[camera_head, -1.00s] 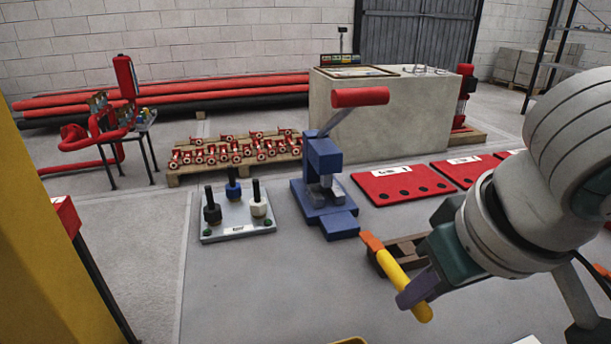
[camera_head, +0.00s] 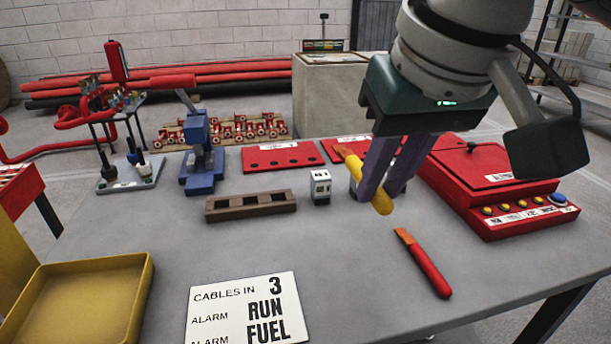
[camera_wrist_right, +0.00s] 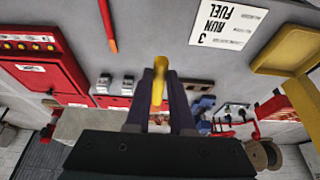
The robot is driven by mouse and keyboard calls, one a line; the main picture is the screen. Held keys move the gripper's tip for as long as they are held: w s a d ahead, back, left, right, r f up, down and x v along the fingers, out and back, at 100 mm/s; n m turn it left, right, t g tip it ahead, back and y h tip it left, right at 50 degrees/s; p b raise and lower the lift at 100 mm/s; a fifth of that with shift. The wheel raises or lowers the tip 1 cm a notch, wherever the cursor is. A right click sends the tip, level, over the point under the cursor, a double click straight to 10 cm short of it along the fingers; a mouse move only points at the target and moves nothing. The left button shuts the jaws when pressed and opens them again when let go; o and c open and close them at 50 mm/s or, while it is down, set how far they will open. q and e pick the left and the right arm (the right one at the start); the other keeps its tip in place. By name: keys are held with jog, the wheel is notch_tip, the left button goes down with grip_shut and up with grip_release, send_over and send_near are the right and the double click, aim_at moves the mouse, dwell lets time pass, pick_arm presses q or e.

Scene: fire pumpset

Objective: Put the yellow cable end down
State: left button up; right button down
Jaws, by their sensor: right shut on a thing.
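The yellow cable end (camera_head: 355,168), a short yellow rod with an orange tip, is held in my right gripper (camera_head: 382,192). The gripper is shut on it above the table (camera_head: 345,255), and the cable end is tilted, its orange tip toward the upper left. A red cable end (camera_head: 430,268) with an orange tip lies on the table to the lower right of the gripper. My left gripper is not in view.
A brown slotted block (camera_head: 250,206), a small white-faced block (camera_head: 320,187) and a blue press (camera_head: 200,160) stand on the table. A yellow tray (camera_head: 148,305) is at left, a printed card (camera_head: 245,310) in front, a red control box (camera_head: 520,220) at right. The table's middle is clear.

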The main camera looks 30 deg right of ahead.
jog(key=b, duration=0.3)
send_over(354, 301)
jog(key=s, duration=0.1)
jog(key=f, duration=1.3)
jog(key=shift+s+a, duration=0.2)
notch_tip(354, 301, down, 4)
jog(key=shift+f+b, duration=0.15)
jog(key=shift+b, duration=0.7)
jog(key=shift+f, duration=0.2)
jog(key=shift+f, duration=0.1)
jog(key=c, duration=0.8)
grip_release()
